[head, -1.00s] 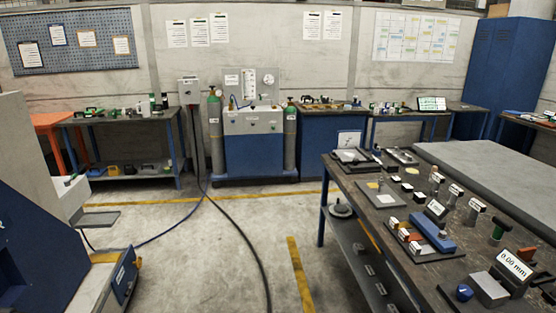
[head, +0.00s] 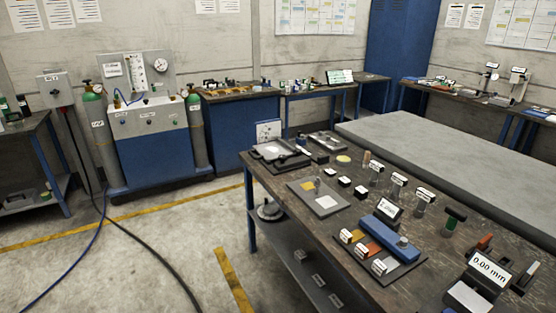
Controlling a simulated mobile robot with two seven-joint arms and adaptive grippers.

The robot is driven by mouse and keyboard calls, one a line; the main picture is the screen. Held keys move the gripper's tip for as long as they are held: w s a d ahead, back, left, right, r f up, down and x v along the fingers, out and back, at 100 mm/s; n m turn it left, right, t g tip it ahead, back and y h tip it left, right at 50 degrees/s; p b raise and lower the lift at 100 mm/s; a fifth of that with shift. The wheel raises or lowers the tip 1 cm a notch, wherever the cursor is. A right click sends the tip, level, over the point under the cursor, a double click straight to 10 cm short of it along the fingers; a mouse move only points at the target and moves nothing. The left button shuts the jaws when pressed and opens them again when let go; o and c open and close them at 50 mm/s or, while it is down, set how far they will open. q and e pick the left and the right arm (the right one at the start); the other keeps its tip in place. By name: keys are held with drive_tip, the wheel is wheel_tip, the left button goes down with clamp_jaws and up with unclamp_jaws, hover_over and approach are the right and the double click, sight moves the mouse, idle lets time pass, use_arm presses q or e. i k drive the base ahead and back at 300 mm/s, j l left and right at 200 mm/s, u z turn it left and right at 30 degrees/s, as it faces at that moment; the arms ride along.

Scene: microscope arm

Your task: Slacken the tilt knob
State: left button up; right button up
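Neither of my grippers is in view. No tilt knob can be made out. On the far right bench (head: 462,100), two small upright stands show, a left stand (head: 487,80) and a right stand (head: 517,86). They are light and dark, with label plates on top. They are too small to tell whether either is the microscope arm or has a knob.
A near dark-topped table (head: 345,238) holds several labelled blocks, a blue device (head: 392,237) and a 0.00 mm display (head: 488,269). A large grey slab (head: 440,160) lies behind it. A gas panel (head: 150,125) stands at left. Cables cross open floor (head: 165,255).

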sight(281, 158)
drive_tip(key=i+j+z, duration=0.35)
drive_tip(key=i+j, duration=0.2)
drive_tip(key=i, duration=0.15)
drive_tip(key=i+j+z, duration=0.35)
drive_tip(key=i+j, duration=0.25)
drive_tip(key=j, duration=0.15)
